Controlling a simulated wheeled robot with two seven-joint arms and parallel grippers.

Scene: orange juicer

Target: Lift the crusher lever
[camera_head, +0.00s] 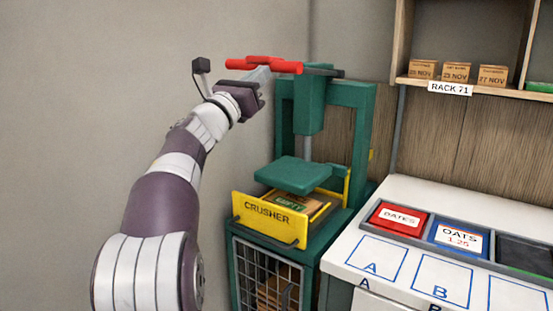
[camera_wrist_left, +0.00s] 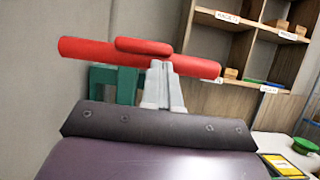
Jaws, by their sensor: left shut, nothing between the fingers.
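The green crusher (camera_head: 309,108) stands against the wall, with a yellow tray (camera_head: 268,218) marked CRUSHER under its raised press plate (camera_head: 293,174). Its lever has a red handle (camera_head: 264,65) at the top, roughly level. The handle also shows in the left wrist view (camera_wrist_left: 90,50), lying across just beyond the fingertips. My left gripper (camera_head: 261,75) is shut with nothing between its fingers. Its fingertips are close beneath the middle of the red handle in the left wrist view (camera_wrist_left: 161,66); I cannot tell whether they touch it. My right gripper is not in view.
A white counter (camera_head: 420,205) at the right holds a red DATES box (camera_head: 398,218) and a blue OATS box (camera_head: 458,238). A wooden shelf (camera_head: 480,93) with small boxes is above it. Free space lies left of the crusher.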

